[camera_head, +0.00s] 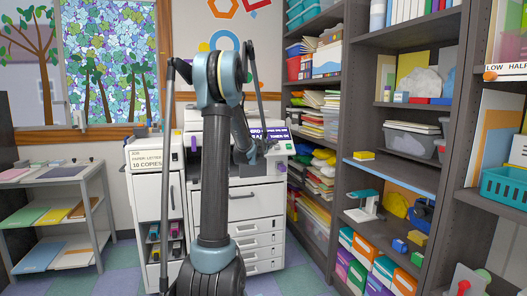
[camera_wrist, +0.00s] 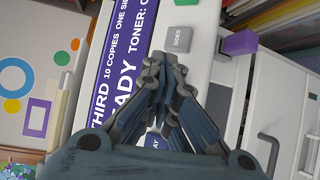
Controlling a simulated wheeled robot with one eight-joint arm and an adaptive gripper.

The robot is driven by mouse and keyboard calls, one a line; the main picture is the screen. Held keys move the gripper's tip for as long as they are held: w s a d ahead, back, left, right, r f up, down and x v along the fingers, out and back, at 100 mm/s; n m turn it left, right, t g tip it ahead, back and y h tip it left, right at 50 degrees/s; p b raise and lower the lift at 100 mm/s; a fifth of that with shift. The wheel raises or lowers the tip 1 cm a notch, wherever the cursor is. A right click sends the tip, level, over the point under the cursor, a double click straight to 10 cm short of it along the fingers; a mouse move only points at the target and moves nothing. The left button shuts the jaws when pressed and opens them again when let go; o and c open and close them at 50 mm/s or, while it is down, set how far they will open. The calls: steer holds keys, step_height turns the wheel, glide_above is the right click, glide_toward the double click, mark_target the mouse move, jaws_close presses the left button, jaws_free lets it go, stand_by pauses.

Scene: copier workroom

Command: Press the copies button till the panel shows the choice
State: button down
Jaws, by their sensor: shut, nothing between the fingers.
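The white copier (camera_head: 262,196) stands behind my arm in the head view. Its purple panel display (camera_head: 272,133) is partly covered by my arm there. In the wrist view the display (camera_wrist: 128,68) runs sideways and reads "THIRD 10 COPIES ONE SI..." and "...ADY TONER:", the rest cut off or covered. A grey button marked SIDES (camera_wrist: 178,39) sits beside the display, and a green button (camera_wrist: 186,2) is at the top edge. My gripper (camera_wrist: 164,62) is shut and empty, its tips over the display's edge near the SIDES button. The copies button is not visible; my fingers cover part of the panel.
A sign reading "PAPER: LETTER 10 COPIES" (camera_head: 153,160) stands on the cabinet left of the copier. A purple block (camera_wrist: 240,42) juts from the copier's edge near my fingers. Full shelves (camera_head: 390,160) stand close on the right; a paper rack (camera_head: 58,180) is at left.

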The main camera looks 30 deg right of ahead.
steer(key=shift+s+r, duration=0.15)
steer(key=shift+s+a+r, duration=0.25)
steer(key=shift+s+r, duration=0.55)
steer(key=shift+s, duration=0.15)
steer(key=shift+s+a+r, duration=0.25)
steer(key=shift+s+r, duration=0.55)
steer(key=shift+s, duration=0.1)
steer(key=shift+a, duration=0.1)
